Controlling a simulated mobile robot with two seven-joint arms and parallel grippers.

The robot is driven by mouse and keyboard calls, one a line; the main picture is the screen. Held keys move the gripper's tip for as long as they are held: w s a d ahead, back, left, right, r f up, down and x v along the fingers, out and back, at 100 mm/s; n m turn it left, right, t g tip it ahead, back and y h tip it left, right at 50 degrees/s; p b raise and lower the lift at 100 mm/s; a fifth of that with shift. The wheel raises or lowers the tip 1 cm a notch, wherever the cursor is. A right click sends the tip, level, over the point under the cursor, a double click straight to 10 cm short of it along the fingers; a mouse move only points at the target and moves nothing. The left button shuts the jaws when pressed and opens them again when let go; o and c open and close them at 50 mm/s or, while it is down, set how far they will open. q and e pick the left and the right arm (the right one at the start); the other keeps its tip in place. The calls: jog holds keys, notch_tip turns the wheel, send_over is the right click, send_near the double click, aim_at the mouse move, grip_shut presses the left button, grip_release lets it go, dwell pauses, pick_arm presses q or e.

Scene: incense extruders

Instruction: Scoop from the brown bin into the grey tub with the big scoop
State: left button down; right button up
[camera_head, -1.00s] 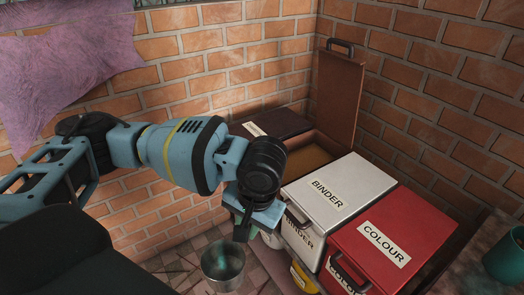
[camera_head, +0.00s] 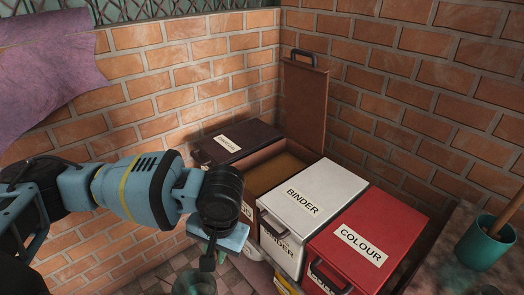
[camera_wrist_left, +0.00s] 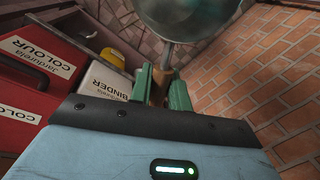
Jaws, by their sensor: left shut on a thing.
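The brown bin (camera_head: 253,187) stands open against the brick corner, its lid (camera_head: 305,100) raised upright at the back and brown material (camera_head: 282,172) inside. My left gripper (camera_head: 208,262) hangs in front of and left of the bin, outside it. It is shut on the handle of the big scoop, whose metal bowl (camera_head: 195,284) hangs below, partly cut by the lower picture edge. In the left wrist view the gripper fingers (camera_wrist_left: 161,88) close around the handle and the round bowl (camera_wrist_left: 190,15) is beyond them. I cannot make out the grey tub. My right gripper is not in view.
A closed dark bin (camera_head: 232,145) is left of the brown bin. A white BINDER bin (camera_head: 325,190) and red COLOUR bin (camera_head: 375,225) stand to its right, both shut. A teal pot (camera_head: 483,250) with a wooden handle stands on a ledge at right.

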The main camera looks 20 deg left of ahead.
pick_arm(q)
jog(key=s+f, duration=0.3)
jog(key=f, duration=0.8)
jog(key=shift+s+f, duration=0.35)
jog(key=shift+f, duration=0.05)
jog(key=shift+a, duration=0.1)
